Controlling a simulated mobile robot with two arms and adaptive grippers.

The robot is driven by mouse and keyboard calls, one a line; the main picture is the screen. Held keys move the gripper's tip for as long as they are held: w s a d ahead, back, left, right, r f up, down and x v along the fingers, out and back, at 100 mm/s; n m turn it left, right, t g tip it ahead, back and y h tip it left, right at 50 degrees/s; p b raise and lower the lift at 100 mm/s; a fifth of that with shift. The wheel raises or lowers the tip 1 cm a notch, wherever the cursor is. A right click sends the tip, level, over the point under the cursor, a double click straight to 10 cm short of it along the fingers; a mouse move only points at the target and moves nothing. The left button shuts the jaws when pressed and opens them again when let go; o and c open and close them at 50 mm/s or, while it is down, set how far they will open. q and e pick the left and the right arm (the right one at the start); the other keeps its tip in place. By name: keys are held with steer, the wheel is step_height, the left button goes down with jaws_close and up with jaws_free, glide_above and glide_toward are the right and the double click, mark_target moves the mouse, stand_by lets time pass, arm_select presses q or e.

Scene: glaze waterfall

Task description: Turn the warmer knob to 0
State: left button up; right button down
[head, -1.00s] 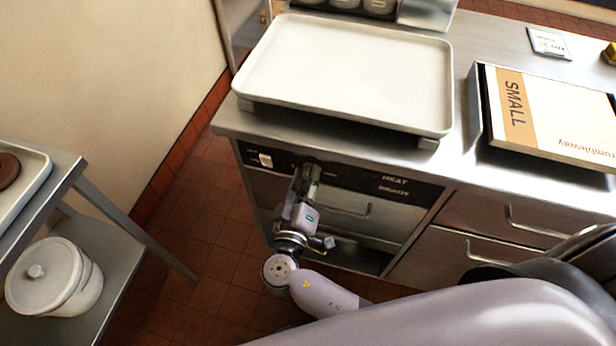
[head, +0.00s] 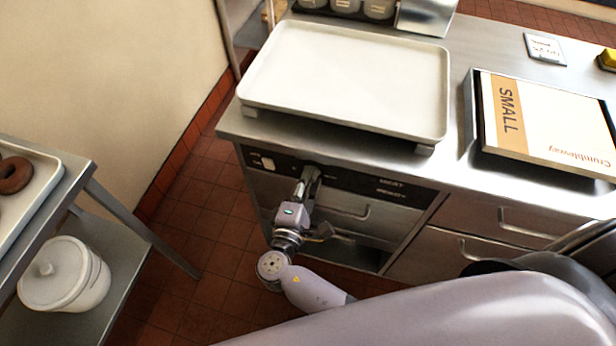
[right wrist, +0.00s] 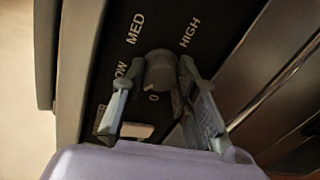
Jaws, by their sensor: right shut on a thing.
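The warmer knob (right wrist: 159,70) is a dark round knob on the black control panel (right wrist: 215,30), with the marks LOW, MED, HIGH and 0 around it. The 0 mark is just below the knob in the right wrist view; I cannot tell which mark the knob points to. My right gripper (right wrist: 160,86) has its fingers on either side of the knob and is shut on it. In the head view the right gripper (head: 309,178) reaches the panel front and hides the knob. My left gripper is not in view.
A white rocker switch (head: 267,163) is left of the knob. A pale tray (head: 345,80) sits on the steel counter above. A SMALL-labelled box (head: 545,120) is at right. Drawer handles (head: 530,230) stick out nearby. A side table with a doughnut (head: 12,175) stands at left.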

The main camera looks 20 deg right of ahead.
steer(key=shift+n+h+p, duration=0.5)
steer(key=shift+n+p, duration=1.5)
steer(key=shift+n, duration=2.6)
steer(key=shift+f, duration=0.1)
steer(key=c, duration=1.2)
jaws_free()
steer(key=shift+w, duration=0.1)
steer(key=shift+c, duration=0.2)
steer(key=v, duration=0.7)
steer(key=shift+s+a, duration=0.25)
